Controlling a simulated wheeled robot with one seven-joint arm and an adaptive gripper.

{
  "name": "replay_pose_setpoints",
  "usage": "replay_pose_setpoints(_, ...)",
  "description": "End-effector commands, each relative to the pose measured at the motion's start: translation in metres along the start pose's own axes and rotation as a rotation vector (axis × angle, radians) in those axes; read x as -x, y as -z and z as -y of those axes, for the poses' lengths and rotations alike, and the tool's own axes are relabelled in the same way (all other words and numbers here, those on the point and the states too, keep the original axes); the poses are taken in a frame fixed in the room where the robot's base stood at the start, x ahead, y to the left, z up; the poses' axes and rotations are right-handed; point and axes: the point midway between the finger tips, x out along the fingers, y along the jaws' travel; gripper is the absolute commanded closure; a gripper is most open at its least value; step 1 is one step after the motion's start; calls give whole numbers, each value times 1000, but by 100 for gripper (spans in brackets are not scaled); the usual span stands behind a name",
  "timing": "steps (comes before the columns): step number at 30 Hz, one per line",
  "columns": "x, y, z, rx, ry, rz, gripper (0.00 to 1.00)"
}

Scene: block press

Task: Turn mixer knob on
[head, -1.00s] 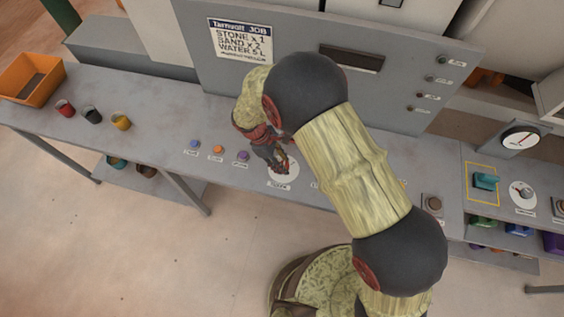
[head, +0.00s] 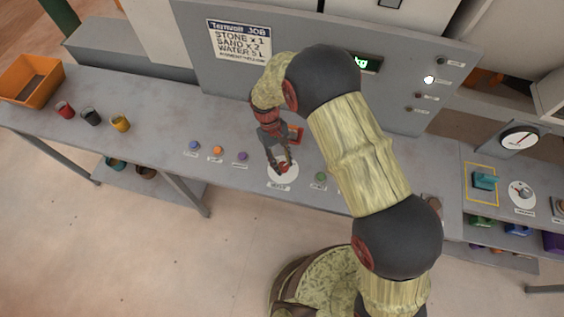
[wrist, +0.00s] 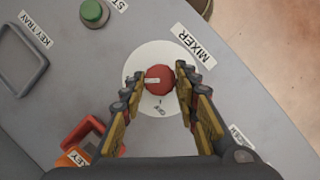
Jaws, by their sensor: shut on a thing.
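The mixer knob (wrist: 160,78) is red with a white pointer line, and sits on a white round dial (wrist: 144,58) labelled MIXER. In the wrist view the pointer lies toward the left, away from the OFF mark at the dial's lower side. My gripper (wrist: 160,77) has one finger on each side of the knob and is shut on it. In the head view the knob (head: 284,168) is small between the fingertips of my gripper (head: 283,166), on the front part of the counter.
A green button (wrist: 93,12) and a key tray (wrist: 22,60) are near the dial. A red and orange key piece (wrist: 85,143) lies close to the left finger. In the head view, a green-text display (head: 368,63) and a white indicator lamp (head: 429,79) are lit on the back panel.

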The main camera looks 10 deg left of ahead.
Motion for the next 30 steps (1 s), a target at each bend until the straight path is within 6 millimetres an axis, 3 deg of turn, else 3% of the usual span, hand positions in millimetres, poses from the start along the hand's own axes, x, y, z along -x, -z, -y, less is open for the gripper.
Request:
replay_pose_setpoints(20, 0, 0, 0, -56, 23, -2, 95)
replay_pose_setpoints(21, 0, 0, 0, -56, 23, -1, 68)
replay_pose_setpoints(30, 0, 0, 0, -55, 23, -1, 52)
